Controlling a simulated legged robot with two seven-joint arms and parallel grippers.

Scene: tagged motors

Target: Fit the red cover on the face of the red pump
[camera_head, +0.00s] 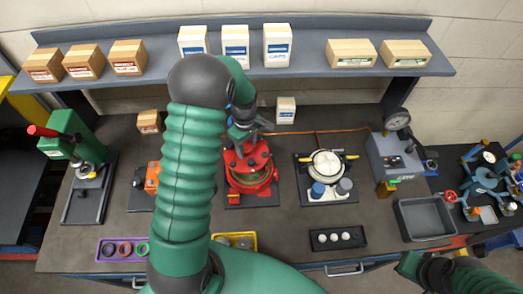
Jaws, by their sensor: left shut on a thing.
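The red pump (252,187) stands on a dark base plate at the middle of the bench, with a round, greenish-looking opening low at its front. My left gripper (243,133) is above and behind the pump, partly hidden by its own wrist. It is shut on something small. Red parts (246,158) show just below the fingers, but I cannot tell where the red cover ends and the pump begins, or whether they touch. My right arm's end shows at the bottom right corner; its fingers are not visible.
A white round-topped unit (326,164) stands right of the pump, and an orange one (152,178) is partly behind my left arm. A purple tray (122,249), yellow tray (234,241), black tray (338,238) and grey bin (424,219) line the front.

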